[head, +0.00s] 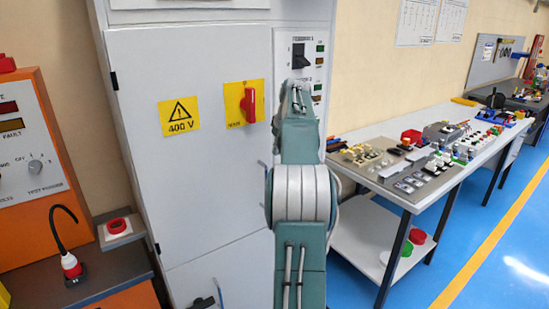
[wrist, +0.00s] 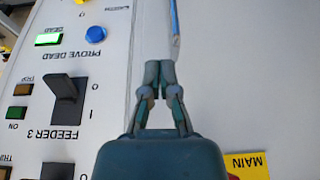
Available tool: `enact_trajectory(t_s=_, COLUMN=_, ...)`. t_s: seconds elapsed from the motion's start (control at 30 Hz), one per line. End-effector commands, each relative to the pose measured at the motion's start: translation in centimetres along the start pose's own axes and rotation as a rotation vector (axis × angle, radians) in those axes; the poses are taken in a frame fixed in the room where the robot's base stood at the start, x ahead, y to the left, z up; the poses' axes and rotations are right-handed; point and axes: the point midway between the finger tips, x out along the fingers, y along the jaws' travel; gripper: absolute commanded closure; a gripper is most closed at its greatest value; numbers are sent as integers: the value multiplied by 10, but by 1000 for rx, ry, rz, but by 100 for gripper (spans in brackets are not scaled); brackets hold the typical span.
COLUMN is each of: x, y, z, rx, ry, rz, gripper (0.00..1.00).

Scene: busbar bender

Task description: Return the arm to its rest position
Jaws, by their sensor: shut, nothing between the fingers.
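My arm (head: 300,195) rises in the middle of the head view, in front of a tall light-grey cabinet (head: 150,80). My gripper (wrist: 160,68) shows in the wrist view with its two fingertips together and nothing between them. It points along the cabinet's pale front, and the gap to that surface is hard to judge. In the head view my own arm hides most of the gripper.
The wrist view is upside down and shows a black FEEDER 3 switch (wrist: 66,98), a lit green DEAD lamp (wrist: 48,38) and a blue button (wrist: 96,35). A red rotary handle (head: 249,105) is left of my arm. A workbench (head: 395,197) stands right; an orange test console (head: 30,160) stands left.

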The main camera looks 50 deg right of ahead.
Motion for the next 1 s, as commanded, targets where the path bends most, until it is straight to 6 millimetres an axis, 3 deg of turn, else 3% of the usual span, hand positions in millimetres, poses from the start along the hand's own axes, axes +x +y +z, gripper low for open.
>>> enact_trajectory(t_s=0.23, x=-39, y=-1, z=0, rx=1, ry=1, rz=2, gripper=100)
enact_trajectory(t_s=0.57, x=-46, y=-1, z=0, rx=1, ry=-1, rz=0, gripper=100)
enact_trajectory(t_s=0.63, x=-49, y=-9, z=-2, rx=-4, ry=0, rz=-1, gripper=100)
enact_trajectory(t_s=0.77, x=-60, y=-56, z=-10, rx=-23, ry=3, rz=-3, gripper=100)
enact_trajectory(t_s=1.0, x=-83, y=-181, z=-2, rx=-66, ry=12, rz=-13, gripper=100)
